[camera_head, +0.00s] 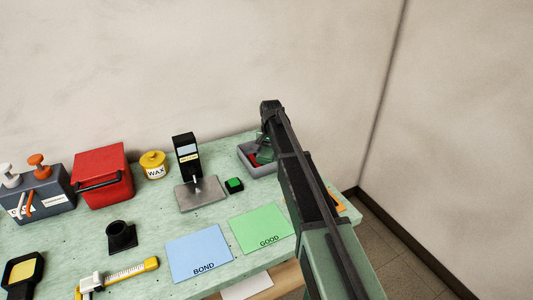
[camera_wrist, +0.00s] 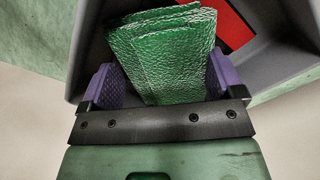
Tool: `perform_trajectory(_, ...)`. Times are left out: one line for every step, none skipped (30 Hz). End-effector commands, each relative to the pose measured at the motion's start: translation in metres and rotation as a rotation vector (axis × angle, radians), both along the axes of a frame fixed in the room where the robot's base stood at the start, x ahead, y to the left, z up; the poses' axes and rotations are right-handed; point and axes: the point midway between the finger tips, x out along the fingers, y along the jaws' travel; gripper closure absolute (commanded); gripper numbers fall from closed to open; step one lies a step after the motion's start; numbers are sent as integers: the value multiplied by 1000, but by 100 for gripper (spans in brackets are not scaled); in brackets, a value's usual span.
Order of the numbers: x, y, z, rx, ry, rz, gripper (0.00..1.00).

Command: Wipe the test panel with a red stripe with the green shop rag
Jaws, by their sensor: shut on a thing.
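The green shop rag (camera_wrist: 160,50) is a folded, textured green cloth. My gripper (camera_wrist: 162,82) is shut on it, with a purple finger pad on each side. In the wrist view the rag is at a grey bin (camera_wrist: 285,70), over or inside it; I cannot tell whether it touches the bin. The bin also shows at the back right of the table in the head view (camera_head: 245,153), partly behind my arm. I cannot make out a test panel with a red stripe in either view.
A flat red thing (camera_wrist: 229,24) lies in the bin. A tester stand (camera_head: 186,160), green button (camera_head: 234,185), blue BOND mat (camera_head: 199,254) and green GOOD mat (camera_head: 262,228) are left of my arm. A red box (camera_head: 102,175) and wax pot (camera_head: 153,165) stand farther left.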

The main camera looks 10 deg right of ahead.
Motion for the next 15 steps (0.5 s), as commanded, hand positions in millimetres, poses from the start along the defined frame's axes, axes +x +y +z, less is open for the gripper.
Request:
perform_trajectory(1,-3,-1,-3,-1,-2,35)
perform_trajectory(1,-3,-1,-3,-1,-1,35)
perform_trajectory(1,-3,-1,-3,-1,-2,35)
perform_trajectory(1,-4,-1,-3,-1,-2,35)
perform_trajectory(1,-4,-1,-3,-1,-2,35)
perform_trajectory(1,-4,-1,-3,-1,-2,35)
perform_trajectory(1,-4,-1,-3,-2,-2,35)
perform_trajectory(1,-4,0,-3,-2,-2,35)
perform_trajectory(1,-4,2,-4,-1,-2,35)
perform_trajectory(1,-4,5,-4,-1,-3,35)
perform_trajectory(1,-4,8,-4,-1,-3,35)
perform_trajectory(1,-4,14,-4,-1,-3,35)
perform_trajectory(1,-4,19,-5,-2,-3,35)
perform_trajectory(1,-4,23,-5,-2,-3,35)
perform_trajectory(1,-4,29,-5,-2,-3,35)
